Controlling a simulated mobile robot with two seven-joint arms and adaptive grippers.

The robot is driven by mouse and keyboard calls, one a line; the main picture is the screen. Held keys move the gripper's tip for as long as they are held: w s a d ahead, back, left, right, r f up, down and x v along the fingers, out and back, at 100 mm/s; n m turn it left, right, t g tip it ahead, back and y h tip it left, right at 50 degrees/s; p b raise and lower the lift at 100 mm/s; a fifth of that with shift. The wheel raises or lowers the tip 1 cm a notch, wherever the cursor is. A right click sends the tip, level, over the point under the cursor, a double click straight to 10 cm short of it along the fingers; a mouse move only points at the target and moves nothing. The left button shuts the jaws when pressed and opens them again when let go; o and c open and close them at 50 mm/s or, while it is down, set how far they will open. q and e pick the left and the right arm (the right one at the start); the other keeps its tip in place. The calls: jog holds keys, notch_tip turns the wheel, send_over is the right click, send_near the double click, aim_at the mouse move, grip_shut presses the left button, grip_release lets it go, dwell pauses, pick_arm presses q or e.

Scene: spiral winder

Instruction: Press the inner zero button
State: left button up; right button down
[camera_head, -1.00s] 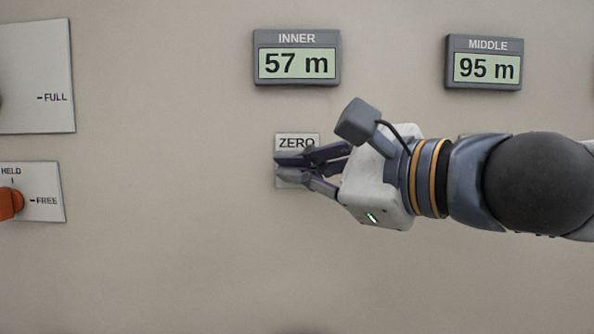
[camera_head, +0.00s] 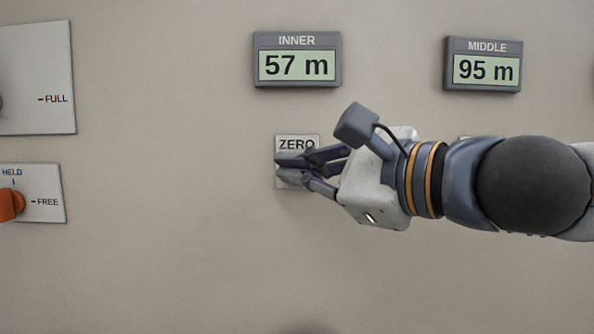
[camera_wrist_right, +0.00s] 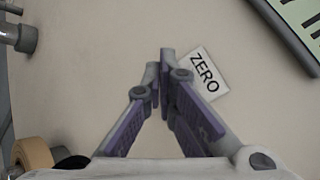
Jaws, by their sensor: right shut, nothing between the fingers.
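The inner zero plate (camera_head: 297,142) is a small white label reading ZERO on the panel, below the INNER display (camera_head: 297,60), which reads 57 m. My right gripper (camera_head: 281,168) is shut and empty, its fingertips in front of the lower part of this plate. The button itself is hidden behind the fingers. In the right wrist view the ZERO plate (camera_wrist_right: 205,84) lies just right of the shut fingertips (camera_wrist_right: 160,62). I cannot tell whether the tips touch the button. My left gripper is not in view.
A MIDDLE display (camera_head: 486,65) reading 95 m is at the upper right. An orange knob (camera_head: 10,204) on a HELD/FREE plate (camera_head: 45,208) and a FULL plate (camera_head: 40,60) are at the left. The panel below the gripper is bare.

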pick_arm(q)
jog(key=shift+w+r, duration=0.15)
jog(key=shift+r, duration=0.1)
pick_arm(e)
jog(key=shift+w, duration=0.55)
dwell(0.6)
jog(key=shift+s, duration=0.1)
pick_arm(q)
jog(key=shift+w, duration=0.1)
pick_arm(e)
jog(key=shift+s, duration=0.7)
pick_arm(q)
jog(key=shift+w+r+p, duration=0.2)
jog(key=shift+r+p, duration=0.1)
jog(key=shift+p, duration=0.1)
pick_arm(e)
jog(key=s, duration=0.5)
